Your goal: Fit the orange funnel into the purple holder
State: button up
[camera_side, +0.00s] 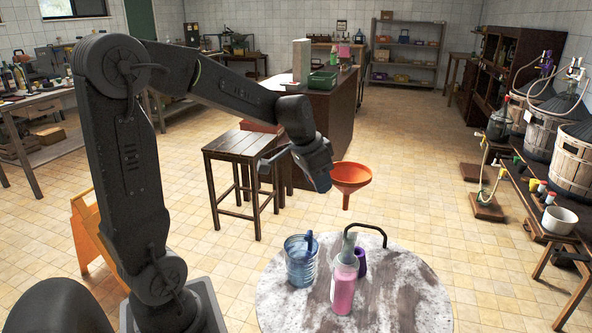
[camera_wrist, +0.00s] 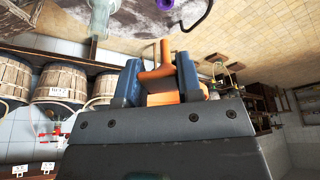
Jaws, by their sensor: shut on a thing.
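My gripper (camera_side: 330,180) is shut on the rim of the orange funnel (camera_side: 352,175), which hangs in the air above the round table, spout down. In the wrist view my gripper (camera_wrist: 158,88) has its blue fingers on both sides of the funnel (camera_wrist: 165,72). The purple holder (camera_side: 361,262) stands on the table below the funnel, partly hidden behind a pink bottle. A black curved rod rises by it. A purple part of it (camera_wrist: 198,16) also shows at the top of the wrist view. Funnel and holder are well apart.
The round marble table (camera_side: 405,300) also bears the pink bottle (camera_side: 343,290) with a pale grey top and a clear blue jug (camera_side: 300,268) to its left. The table's right side is clear. A wooden stool (camera_side: 236,150) stands behind my arm.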

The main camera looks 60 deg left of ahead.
jog(key=w+a+f+m+h, duration=0.1)
jog(key=w+a+f+m, duration=0.1)
jog(key=w+f, duration=0.4)
notch_tip(320, 180, down, 3)
jog(key=shift+w+a+r+m, duration=0.2)
jog(key=shift+a+m, duration=0.15)
jog(key=shift+m, duration=0.55)
jog(key=shift+f, duration=0.1)
notch_tip(320, 180, down, 7)
jog(key=shift+r, duration=0.2)
jog(key=shift+f, duration=2.8)
dwell(1.1)
jog(key=o, duration=1)
jog(key=v, duration=1.3)
jog(key=shift+s+a+r, duration=0.1)
jog(key=shift+a+r, duration=0.15)
jog(key=shift+r, duration=0.15)
